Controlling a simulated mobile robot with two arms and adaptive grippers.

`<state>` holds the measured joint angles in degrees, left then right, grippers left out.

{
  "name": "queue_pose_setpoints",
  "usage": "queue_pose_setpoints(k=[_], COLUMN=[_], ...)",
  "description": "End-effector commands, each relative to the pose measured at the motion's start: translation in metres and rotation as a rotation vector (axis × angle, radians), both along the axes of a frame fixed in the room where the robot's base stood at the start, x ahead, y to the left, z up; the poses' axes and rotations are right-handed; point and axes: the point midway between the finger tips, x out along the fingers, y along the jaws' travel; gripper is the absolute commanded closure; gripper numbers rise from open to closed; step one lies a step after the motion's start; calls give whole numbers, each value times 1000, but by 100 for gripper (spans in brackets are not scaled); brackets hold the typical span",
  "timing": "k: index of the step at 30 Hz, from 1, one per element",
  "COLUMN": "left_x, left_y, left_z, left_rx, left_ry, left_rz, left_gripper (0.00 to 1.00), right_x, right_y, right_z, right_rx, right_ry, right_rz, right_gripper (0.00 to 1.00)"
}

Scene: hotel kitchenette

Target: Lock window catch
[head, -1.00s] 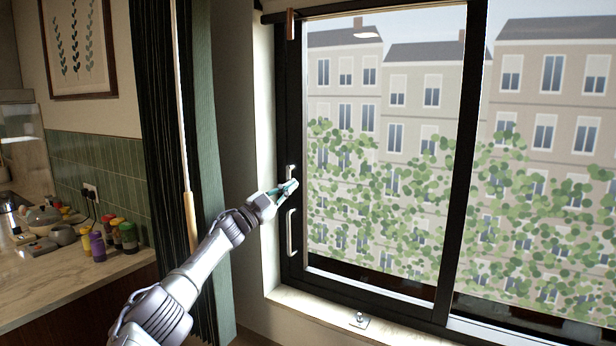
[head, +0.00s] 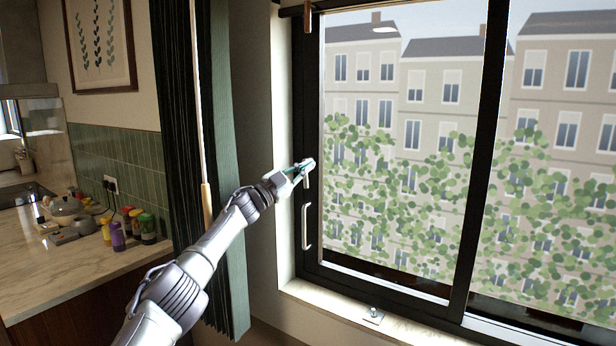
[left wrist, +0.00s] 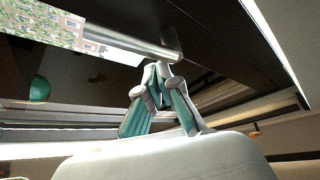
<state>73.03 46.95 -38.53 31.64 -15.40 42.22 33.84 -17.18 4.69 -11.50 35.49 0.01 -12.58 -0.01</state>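The window catch (head: 306,181) is a small pale metal piece on the left black frame of the sliding window, above the longer pull handle (head: 307,227). My left gripper (head: 307,164) is at the catch and covers its upper part. In the left wrist view the gripper's fingers (left wrist: 157,72) come together at the tips, with nothing seen between them. A silver bar (left wrist: 135,42), which looks like the catch, lies just past the tips. I cannot tell whether they touch. My right gripper is not in view.
A dark green curtain (head: 230,150) hangs left of the window, beside my left arm. The sill (head: 335,308) carries a small metal fitting (head: 373,315). A counter (head: 70,270) with jars and dishes stands at the left.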

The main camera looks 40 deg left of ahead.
Motion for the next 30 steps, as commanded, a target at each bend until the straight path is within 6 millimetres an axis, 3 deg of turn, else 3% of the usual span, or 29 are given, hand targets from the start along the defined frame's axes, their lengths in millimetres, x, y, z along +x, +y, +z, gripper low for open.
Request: queue_pose_setpoints(k=[1, 3, 9, 30], left_x=[-4, -3, -2, -1], left_y=[8, 6, 1, -2], left_z=[21, 35, 58, 64], left_rx=[-10, -10, -7, -3], left_ry=[-17, -17, -13, -8], left_rz=[18, 14, 8, 3], left_gripper=[100, 100, 100, 100], right_x=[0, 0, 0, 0], right_y=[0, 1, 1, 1], right_z=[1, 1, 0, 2], right_rx=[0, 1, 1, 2], right_ry=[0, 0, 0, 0], right_rz=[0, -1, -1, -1], right_gripper=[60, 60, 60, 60])
